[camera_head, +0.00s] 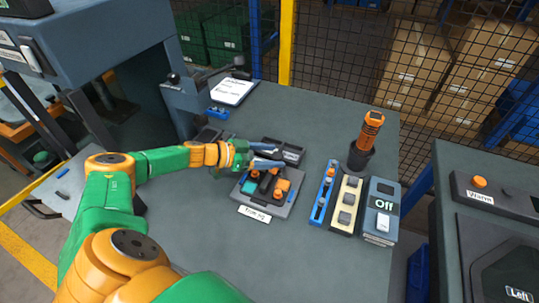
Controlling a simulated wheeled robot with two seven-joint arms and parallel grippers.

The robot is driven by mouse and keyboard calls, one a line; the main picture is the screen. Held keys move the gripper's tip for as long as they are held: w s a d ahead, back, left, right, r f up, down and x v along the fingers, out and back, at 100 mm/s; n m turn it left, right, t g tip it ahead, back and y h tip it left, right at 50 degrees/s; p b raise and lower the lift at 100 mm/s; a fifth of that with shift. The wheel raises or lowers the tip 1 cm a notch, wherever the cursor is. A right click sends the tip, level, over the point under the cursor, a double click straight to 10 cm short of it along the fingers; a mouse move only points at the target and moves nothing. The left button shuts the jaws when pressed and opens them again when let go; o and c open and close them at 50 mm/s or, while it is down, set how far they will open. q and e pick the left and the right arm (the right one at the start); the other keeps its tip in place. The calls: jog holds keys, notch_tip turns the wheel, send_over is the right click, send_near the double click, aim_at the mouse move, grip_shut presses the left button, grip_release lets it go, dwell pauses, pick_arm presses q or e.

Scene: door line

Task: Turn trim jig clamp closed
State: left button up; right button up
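The trim jig (278,207) is a dark grey block on the grey bench, with a white "Trim jig" label on its front edge. Orange and black clamp parts (282,185) and a teal piece (249,186) sit on it. My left gripper (277,156) reaches in from the left, over the jig's back edge. Its two grey-blue fingers look apart, with nothing clear between them. The fingers partly hide the back of the jig, and I cannot tell whether they touch the clamp. My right gripper is out of view.
A black tray (285,150) lies just behind the jig. To the right are a blue strip (323,194), a cream strip (346,204), a box reading "Off" (381,211) and an orange-handled tool (368,129) in a black holder. A grey machine (120,35) stands at left. The front bench is clear.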

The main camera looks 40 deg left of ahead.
pick_arm(q)
jog(key=b+v, duration=0.1)
jog(key=v, duration=0.6)
jog(key=shift+b, duration=0.3)
